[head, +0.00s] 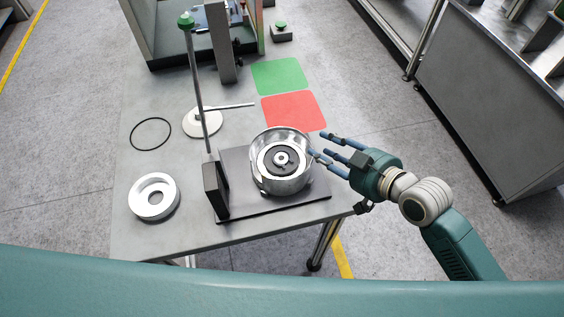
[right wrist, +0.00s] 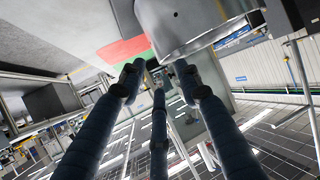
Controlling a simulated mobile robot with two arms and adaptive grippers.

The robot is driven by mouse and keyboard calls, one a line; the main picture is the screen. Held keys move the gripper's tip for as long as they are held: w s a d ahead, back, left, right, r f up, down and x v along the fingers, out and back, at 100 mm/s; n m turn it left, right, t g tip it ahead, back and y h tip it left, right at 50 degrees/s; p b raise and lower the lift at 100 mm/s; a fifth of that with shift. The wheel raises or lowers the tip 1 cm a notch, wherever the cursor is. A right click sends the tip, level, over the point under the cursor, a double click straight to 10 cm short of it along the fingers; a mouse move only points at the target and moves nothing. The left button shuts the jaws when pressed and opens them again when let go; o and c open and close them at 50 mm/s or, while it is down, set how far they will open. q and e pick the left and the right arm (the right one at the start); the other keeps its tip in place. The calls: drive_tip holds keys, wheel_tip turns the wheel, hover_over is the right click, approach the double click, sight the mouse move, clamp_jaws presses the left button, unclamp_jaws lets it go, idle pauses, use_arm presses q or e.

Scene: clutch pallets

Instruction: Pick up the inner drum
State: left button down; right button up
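A shiny metal drum (head: 294,183) stands upright on a dark square plate (head: 315,190) on the table. Inside it are a pale ring, a dark ring and a small central hub. I cannot tell for certain which of these nested parts is the inner drum. My right gripper (head: 322,148) is at the drum's right side, its blue fingers spread and pointing at the rim. Its fingers (right wrist: 158,75) are apart and empty in the right wrist view, with the metal drum (right wrist: 190,28) just above them. I cannot tell whether a fingertip touches it. My left gripper is out of view.
A pale metal ring part (head: 140,207) and a thin black ring (head: 136,133) lie at the left of the table. A green-topped stand (head: 198,85) and a dark upright block (head: 215,190) are left of the drum. Red (head: 293,112) and green (head: 279,76) mats lie behind.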

sight(307, 139)
drive_tip(key=p+x, duration=0.1)
drive_tip(key=x, duration=0.3)
drive_tip(key=shift+w+a, duration=0.15)
drive_tip(key=shift+w, duration=0.15)
drive_tip(key=p+x, duration=0.1)
drive_tip(key=x, duration=0.2)
drive_tip(key=shift+w+f, duration=0.15)
drive_tip(key=shift+w, duration=0.05)
drive_tip(key=shift+w+a+f, duration=0.15)
drive_tip(key=shift+a+f, duration=0.05)
drive_tip(key=shift+f, duration=0.05)
clamp_jaws()
